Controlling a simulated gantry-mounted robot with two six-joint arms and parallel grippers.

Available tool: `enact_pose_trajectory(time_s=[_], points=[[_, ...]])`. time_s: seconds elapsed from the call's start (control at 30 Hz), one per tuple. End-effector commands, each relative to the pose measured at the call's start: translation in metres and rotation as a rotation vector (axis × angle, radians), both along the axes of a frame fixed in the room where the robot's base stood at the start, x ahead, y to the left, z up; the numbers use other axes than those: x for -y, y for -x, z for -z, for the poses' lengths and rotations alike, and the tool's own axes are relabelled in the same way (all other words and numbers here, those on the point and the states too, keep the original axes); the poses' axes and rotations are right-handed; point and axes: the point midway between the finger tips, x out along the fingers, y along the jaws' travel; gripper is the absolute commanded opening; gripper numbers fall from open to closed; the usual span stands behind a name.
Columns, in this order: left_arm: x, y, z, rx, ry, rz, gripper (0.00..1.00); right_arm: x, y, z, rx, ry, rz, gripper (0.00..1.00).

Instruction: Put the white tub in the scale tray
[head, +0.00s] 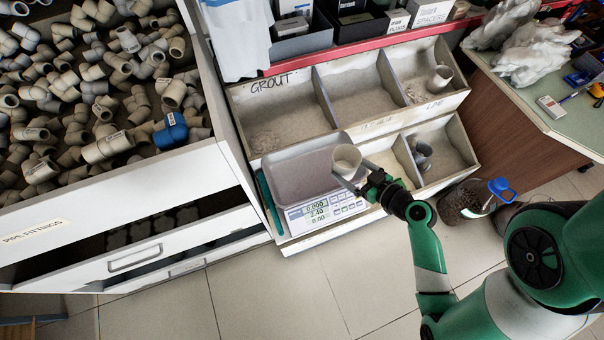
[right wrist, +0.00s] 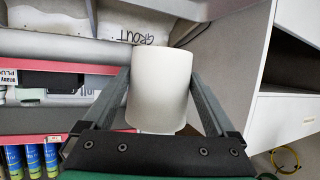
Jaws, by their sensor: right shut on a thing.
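The white tub (head: 346,158) is in the grip of my right gripper (head: 362,176), at the right side of the scale tray (head: 302,176) in the head view. The tray is a grey, shallow pan on the scale (head: 325,212), whose display is lit. I cannot tell whether the tub touches the tray or is held above it. In the right wrist view the tub (right wrist: 157,88) sits between the two fingers of the gripper (right wrist: 157,95), which are shut on it. My left gripper is not in view.
Bins of grout (head: 293,108) stand behind the scale. A drawer of pipe fittings (head: 100,100) is at the left, with a white front. The tiled floor (head: 270,300) in front is clear.

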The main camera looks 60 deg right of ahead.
Motion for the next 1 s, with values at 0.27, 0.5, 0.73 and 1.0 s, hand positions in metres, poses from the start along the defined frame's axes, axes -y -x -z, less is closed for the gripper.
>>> enact_pose_trajectory(time_s=[0.27, 0.5, 0.73, 1.0], points=[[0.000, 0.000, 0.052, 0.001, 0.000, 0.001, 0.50, 0.028, 0.025, 0.054, 0.001, 0.000, 0.121, 0.35], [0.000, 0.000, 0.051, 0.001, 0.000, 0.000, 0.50, 0.029, 0.020, 0.055, 0.000, -0.001, 0.120, 0.35], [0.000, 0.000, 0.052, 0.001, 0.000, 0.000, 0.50, 0.027, -0.027, 0.074, 0.001, 0.003, 0.109, 0.35], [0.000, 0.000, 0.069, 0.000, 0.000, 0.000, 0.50, 0.031, -0.091, 0.126, 0.002, 0.002, 0.117, 0.35]])
